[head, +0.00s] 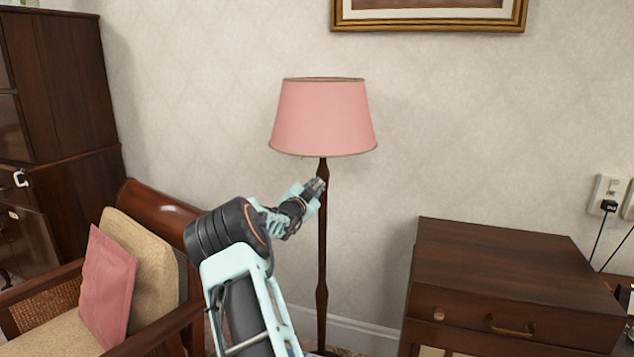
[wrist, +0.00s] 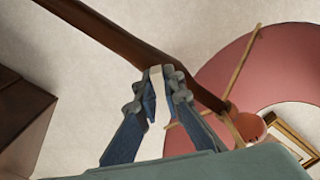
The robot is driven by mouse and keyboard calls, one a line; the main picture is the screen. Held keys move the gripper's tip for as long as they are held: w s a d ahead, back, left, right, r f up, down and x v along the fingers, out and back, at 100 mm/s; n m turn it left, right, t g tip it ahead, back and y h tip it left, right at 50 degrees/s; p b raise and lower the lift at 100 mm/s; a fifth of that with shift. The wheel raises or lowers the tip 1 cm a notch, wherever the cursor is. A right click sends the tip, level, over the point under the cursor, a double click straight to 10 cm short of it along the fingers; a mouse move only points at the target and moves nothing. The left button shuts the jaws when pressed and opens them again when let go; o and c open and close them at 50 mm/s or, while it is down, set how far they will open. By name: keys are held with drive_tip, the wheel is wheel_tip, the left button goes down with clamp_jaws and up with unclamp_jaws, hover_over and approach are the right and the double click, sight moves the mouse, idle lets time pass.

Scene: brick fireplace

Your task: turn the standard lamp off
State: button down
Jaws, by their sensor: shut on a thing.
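The standard lamp has a pink shade (head: 322,118) on a slim dark wooden pole (head: 322,250). The shade shows no clear glow in the head view. My gripper (head: 318,186) is at the upper pole, a little below the shade. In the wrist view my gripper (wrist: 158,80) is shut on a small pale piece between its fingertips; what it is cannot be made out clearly. The dark pole (wrist: 130,45) runs slantwise behind the fingertips. The shade (wrist: 235,85) is seen from below at the right, with the bulb holder (wrist: 245,127) under it.
An armchair (head: 150,255) with a pink cushion (head: 107,288) stands at the left, before a dark cabinet (head: 60,110). A wooden chest (head: 510,270) stands right of the pole. A wall socket (head: 606,193) and a framed picture (head: 430,27) are on the wall.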

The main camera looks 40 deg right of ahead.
drive_tip(key=n+p, duration=0.1)
drive_tip(key=n, duration=0.2)
drive_tip(key=shift+r+n+p, duration=0.1)
drive_tip(key=shift+n+p, duration=0.25)
drive_tip(key=shift+n, duration=0.05)
drive_tip(key=shift+n+p, duration=0.7)
drive_tip(key=shift+n, duration=1.6)
drive_tip(key=c, duration=2)
unclamp_jaws()
drive_tip(key=shift+c, duration=0.2)
drive_tip(key=v, duration=1.2)
